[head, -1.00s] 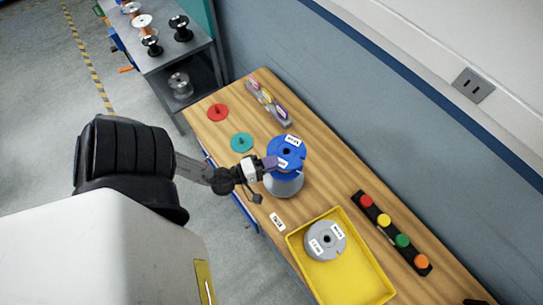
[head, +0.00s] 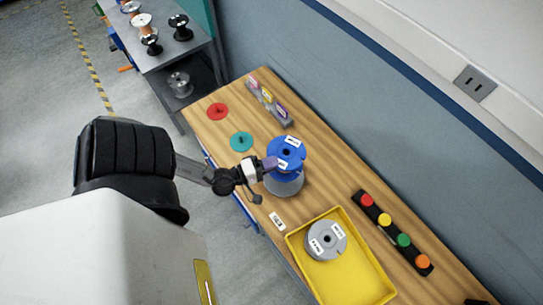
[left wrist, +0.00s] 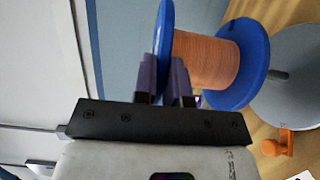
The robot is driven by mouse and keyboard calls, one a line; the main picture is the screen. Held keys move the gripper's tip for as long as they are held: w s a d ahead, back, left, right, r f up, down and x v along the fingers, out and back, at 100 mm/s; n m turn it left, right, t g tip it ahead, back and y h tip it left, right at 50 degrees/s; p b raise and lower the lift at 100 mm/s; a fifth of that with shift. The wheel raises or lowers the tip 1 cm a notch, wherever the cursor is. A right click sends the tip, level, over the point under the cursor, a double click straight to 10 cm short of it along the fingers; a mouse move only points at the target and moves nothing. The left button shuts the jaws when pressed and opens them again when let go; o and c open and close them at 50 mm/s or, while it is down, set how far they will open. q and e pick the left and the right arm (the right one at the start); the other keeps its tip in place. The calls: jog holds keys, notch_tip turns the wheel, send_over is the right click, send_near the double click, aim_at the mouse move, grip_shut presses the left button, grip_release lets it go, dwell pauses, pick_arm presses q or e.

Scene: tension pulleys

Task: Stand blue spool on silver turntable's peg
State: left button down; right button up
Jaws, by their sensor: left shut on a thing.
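The blue spool (head: 297,155), blue-flanged with copper-coloured winding (left wrist: 205,61), is held above the silver turntable (head: 287,187). My left gripper (head: 271,163) reaches in from the left. Its purple fingers (left wrist: 166,80) are shut on the rim of the spool's upper flange. In the left wrist view, the turntable (left wrist: 295,97) lies at the right, with its short grey peg (left wrist: 278,75) pointing towards the spool's lower flange. The lower flange stands apart from the turntable's disc. I cannot tell whether the peg's tip has entered the bore. My right gripper is not in view.
A yellow tray (head: 345,285) holding a grey spool (head: 326,240) stands in front. A black strip of coloured buttons (head: 394,231) lies to the right. Teal (head: 241,142) and red (head: 217,111) discs and a grey rack (head: 269,104) lie farther back. The wall borders the bench.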

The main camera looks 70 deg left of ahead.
aim_at(272, 175)
pick_arm(q)
jog(key=shift+r, duration=0.1)
jog(key=shift+f, duration=0.3)
dwell(0.4)
jog(key=shift+f+b, duration=0.8)
jog(key=shift+f, duration=0.45)
dwell(0.4)
jog(key=shift+f, duration=0.3)
dwell(0.3)
jog(key=shift+f+b, duration=0.8)
jog(key=shift+f, duration=0.4)
dwell(0.5)
